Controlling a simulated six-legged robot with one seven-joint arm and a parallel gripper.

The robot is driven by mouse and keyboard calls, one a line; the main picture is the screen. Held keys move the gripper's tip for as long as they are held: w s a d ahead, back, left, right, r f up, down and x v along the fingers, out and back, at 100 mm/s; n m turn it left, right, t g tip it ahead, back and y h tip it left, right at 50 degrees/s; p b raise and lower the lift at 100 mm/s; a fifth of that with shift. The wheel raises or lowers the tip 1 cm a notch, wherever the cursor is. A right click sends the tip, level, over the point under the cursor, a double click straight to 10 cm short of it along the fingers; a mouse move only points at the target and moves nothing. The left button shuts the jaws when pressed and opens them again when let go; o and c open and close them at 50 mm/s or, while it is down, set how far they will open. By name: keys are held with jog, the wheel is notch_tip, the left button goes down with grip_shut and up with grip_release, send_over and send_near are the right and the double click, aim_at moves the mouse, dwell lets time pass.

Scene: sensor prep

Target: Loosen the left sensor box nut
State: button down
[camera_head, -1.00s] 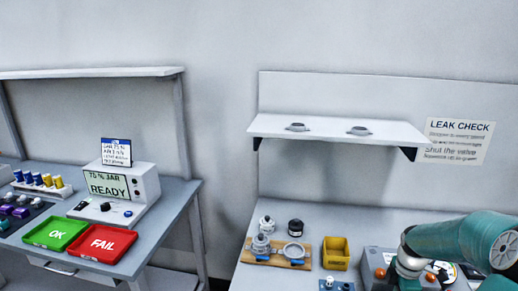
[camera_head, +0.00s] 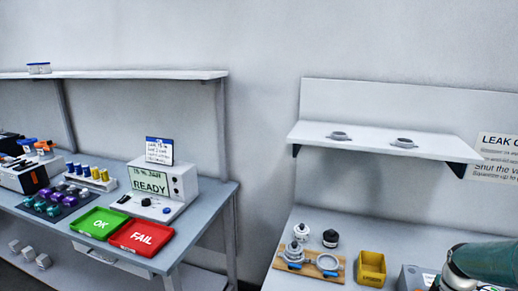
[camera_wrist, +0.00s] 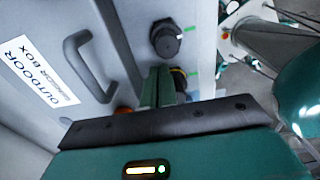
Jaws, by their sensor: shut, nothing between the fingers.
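In the wrist view a grey box (camera_wrist: 50,75) labelled "OUTDOOR ... BOX" fills the left side, with a grey handle (camera_wrist: 88,68) on its face. A dark round nut (camera_wrist: 165,40) is on the box right of the handle, beside a green mark. A second dark round part (camera_wrist: 180,77) with some yellow shows lower down, partly hidden behind my fingers. I cannot tell which one is the left nut. My gripper (camera_wrist: 160,85) is shut and empty; its fingertips are below the upper nut, overlapping the lower part in the picture. Contact is unclear. The head view does not show the box.
In the head view, a bench holds a tester (camera_head: 165,188) reading READY, a green OK tray (camera_head: 82,225) and a red FAIL tray (camera_head: 124,245). A right bench holds a yellow bin (camera_head: 371,268) and a wooden board (camera_head: 338,278) with fittings. My arm shows lower right.

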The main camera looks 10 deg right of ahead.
notch_tip(320, 180, up, 5)
jog(key=shift+r, duration=0.1)
dwell(0.3)
